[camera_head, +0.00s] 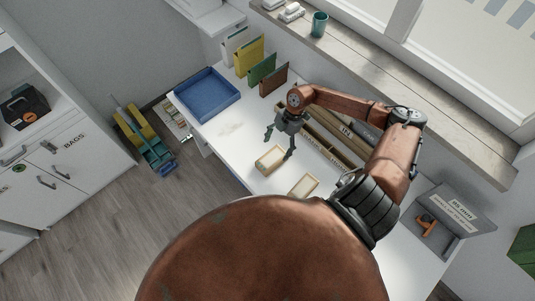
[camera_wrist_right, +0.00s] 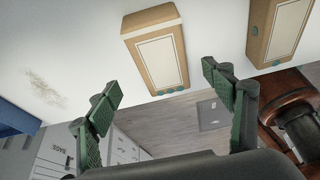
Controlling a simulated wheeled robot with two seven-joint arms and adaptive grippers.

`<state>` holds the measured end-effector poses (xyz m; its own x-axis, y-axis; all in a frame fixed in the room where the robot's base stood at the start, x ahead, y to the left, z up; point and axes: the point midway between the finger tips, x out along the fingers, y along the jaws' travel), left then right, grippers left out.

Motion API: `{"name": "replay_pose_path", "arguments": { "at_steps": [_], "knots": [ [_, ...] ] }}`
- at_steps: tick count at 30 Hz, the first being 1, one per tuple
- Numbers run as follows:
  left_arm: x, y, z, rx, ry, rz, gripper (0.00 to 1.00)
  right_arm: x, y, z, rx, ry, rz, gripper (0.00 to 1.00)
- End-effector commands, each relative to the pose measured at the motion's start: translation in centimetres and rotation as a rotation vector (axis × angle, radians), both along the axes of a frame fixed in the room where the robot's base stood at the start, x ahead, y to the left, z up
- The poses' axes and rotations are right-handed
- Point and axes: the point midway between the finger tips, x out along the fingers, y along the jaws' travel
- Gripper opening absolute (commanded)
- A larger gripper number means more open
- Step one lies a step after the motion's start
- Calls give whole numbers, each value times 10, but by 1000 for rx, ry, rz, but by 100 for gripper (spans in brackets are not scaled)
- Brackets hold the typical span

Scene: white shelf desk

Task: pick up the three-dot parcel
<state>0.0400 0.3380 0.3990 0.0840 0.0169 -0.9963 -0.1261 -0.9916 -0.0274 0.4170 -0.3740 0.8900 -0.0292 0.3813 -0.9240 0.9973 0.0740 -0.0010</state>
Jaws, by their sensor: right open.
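Two tan parcels with pale tops lie on the white desk. The nearer-to-gripper parcel (camera_head: 270,160) also shows in the wrist view (camera_wrist_right: 158,52), with a row of small teal dots, seemingly three, along its near end. The other parcel (camera_head: 303,187) lies apart from it, to the right in the wrist view (camera_wrist_right: 280,30); teal dots show on its edges, but I cannot tell their full count. My right gripper (camera_head: 279,145) is open and empty above the first parcel, its fingers (camera_wrist_right: 161,80) spread wider than that parcel. My left gripper is out of view.
A blue tray (camera_head: 207,94) sits at the desk's far left, beside upright coloured folders (camera_head: 262,69). A long wooden trough (camera_head: 333,140) runs along the back. A grey box (camera_head: 452,218) with an orange-handled item stands at the right. Desk around the parcels is clear.

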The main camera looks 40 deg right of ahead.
Motion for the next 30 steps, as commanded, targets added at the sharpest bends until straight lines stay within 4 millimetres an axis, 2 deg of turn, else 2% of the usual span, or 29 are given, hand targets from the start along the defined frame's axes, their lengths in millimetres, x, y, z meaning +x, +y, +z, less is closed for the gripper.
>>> {"name": "replay_pose_path", "arguments": {
  "at_steps": [16,24,30],
  "knots": [
    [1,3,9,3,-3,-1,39,-4,25,-61,2,2,0,75],
    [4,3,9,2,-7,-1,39,-4,26,-64,0,1,1,75],
    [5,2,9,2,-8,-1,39,-4,26,-64,0,1,1,62]
  ]
}}
